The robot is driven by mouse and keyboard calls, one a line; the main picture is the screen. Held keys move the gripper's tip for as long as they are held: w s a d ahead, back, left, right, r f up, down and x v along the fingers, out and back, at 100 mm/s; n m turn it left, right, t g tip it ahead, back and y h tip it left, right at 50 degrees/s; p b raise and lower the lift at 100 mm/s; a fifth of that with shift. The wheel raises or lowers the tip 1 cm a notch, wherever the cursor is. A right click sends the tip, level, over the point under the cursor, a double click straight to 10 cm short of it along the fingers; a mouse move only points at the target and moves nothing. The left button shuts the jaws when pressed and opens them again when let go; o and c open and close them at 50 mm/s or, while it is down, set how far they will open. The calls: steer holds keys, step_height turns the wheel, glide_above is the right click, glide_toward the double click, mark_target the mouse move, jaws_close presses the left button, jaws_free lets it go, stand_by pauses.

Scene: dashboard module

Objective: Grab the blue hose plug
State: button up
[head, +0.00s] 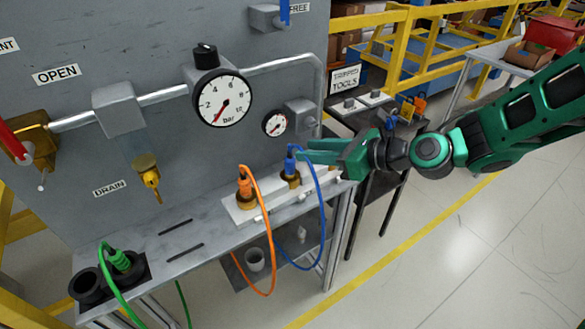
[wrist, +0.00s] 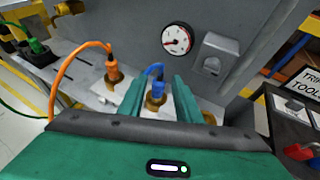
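The blue hose plug (head: 290,162) stands upright in a brass socket (head: 290,179) on the shelf of the grey panel, and its blue hose (head: 320,215) loops down to the right. My gripper (head: 312,152) reaches in from the right, with its green fingers pointing at the plug. In the wrist view the plug (wrist: 157,88) shows between the two open fingers (wrist: 158,92), near their tips. A gap shows on both sides of it. I cannot tell whether the fingertips are level with the plug or short of it.
An orange hose plug (head: 245,185) stands in a socket to the left. A green plug (head: 118,260) sits farther left. A large gauge (head: 222,100) and a small gauge (head: 276,123) hang on the panel behind. A dark tool table (head: 375,125) stands to the right.

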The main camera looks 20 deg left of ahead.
mark_target(290, 157)
steer(key=shift+x, duration=3.9)
steer(key=shift+w+d+f, duration=0.1)
steer(key=shift+w, duration=0.05)
steer(key=shift+c, duration=0.4)
